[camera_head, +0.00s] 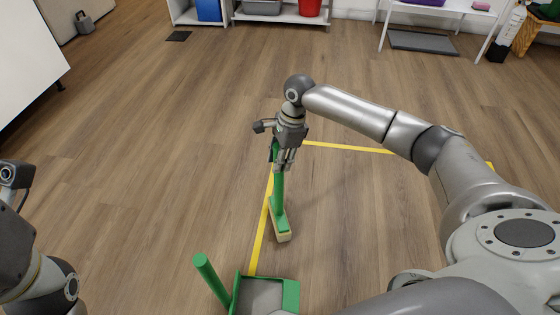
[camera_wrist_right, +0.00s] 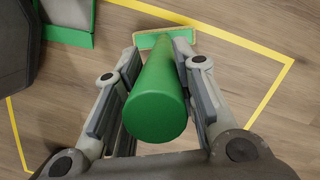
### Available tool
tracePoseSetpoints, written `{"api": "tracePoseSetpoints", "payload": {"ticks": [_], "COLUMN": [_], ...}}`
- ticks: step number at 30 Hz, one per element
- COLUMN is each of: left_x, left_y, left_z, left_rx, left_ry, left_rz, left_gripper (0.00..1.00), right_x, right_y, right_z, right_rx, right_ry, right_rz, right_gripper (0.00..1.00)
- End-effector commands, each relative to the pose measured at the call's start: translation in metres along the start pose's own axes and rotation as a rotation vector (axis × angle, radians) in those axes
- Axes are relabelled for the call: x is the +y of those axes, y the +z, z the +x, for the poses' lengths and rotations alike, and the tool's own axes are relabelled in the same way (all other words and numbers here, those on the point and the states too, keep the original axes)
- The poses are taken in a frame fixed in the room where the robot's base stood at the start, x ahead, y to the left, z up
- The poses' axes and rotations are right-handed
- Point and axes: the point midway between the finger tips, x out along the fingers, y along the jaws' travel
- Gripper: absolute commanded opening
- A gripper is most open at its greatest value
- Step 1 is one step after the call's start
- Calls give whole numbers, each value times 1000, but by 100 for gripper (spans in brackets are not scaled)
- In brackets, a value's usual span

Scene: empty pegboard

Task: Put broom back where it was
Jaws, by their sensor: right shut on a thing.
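A green broom (camera_head: 279,195) with a pale bristle edge hangs upright, head down, in my right gripper (camera_head: 285,160). The gripper is shut around its handle from above. In the right wrist view the green handle (camera_wrist_right: 157,105) stands between both fingers of the gripper (camera_wrist_right: 157,85), with the broom head (camera_wrist_right: 165,38) below it. The broom head is over or on the floor by the yellow tape line; I cannot tell if it touches. At the left edge of the head view part of my left arm shows, but its fingers do not.
Yellow tape (camera_head: 345,147) marks an area on the wooden floor. A green dustpan (camera_head: 288,295) with an upright handle stands at the bottom of the head view; part of it shows in the right wrist view (camera_wrist_right: 68,38). Shelves with bins (camera_head: 262,17) stand far back. The floor between is clear.

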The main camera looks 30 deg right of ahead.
Motion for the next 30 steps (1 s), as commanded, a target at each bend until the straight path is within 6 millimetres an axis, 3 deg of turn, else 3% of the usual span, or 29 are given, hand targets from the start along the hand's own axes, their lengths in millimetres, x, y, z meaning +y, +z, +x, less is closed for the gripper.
{"api": "tracePoseSetpoints", "payload": {"ticks": [7, 8, 12, 25, 27, 30], "left_x": [-1, 0, 0, 0, 0, -2], "left_y": [1, 1, 1, 2, 1, 4], "left_z": [2, -1, -2, -6, 5, -2], "left_rx": [-7, -11, -11, -14, -4, -43], "left_ry": [-3, -5, -4, -3, 0, -16], "left_rz": [-1, -2, -2, -2, -1, -5], "left_gripper": [50, 50, 50, 50, 50, 50], "right_x": [0, 0, 0, 0, 0, 0], "right_y": [0, 0, 0, 0, 1, 1], "right_z": [0, 2, 2, 0, -10, -25], "right_rx": [-1, 0, 0, 0, 0, 0], "right_ry": [1, 2, 1, -1, -1, 0], "right_rz": [0, 0, 0, 0, 0, 1], "right_gripper": [0, 29, 47, 48, 48, 48]}}
